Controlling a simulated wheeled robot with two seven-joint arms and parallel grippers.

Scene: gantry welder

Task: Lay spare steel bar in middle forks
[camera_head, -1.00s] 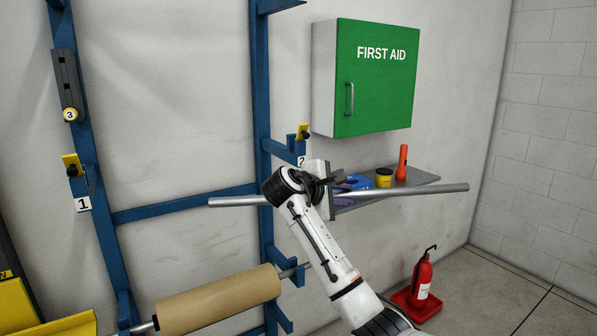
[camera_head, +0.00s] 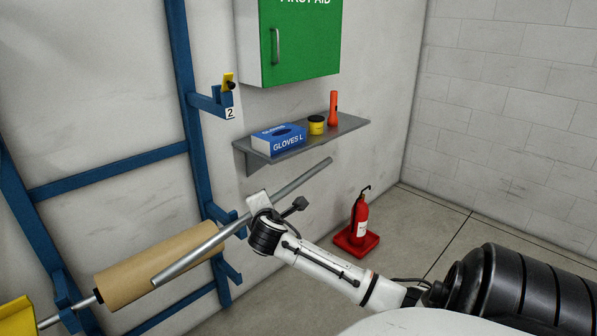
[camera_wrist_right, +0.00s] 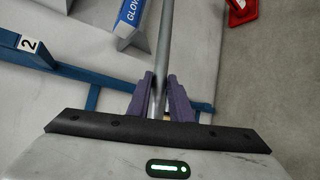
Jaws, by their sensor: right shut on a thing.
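The steel bar (camera_head: 190,254) is a long grey tube, tilted in the head view, with its near end at lower left and its far end at upper right. My right gripper (camera_head: 254,210) is shut on it near its middle. In the right wrist view the bar (camera_wrist_right: 164,45) runs between the two purple fingers of my right gripper (camera_wrist_right: 163,95). The fork marked 2 (camera_head: 211,102), blue with a yellow-and-black catch, is on the right upright, above and left of my gripper, and looks empty. The fork marked 1 is out of view. My left gripper is not in view.
A brown roll on a rod (camera_head: 150,265) sits low on the blue rack (camera_head: 110,172), behind the bar's near half. A shelf (camera_head: 345,126) with a glove box (camera_head: 279,139) stands close to the bar's far end. A fire extinguisher (camera_head: 359,217) stands on the floor at right.

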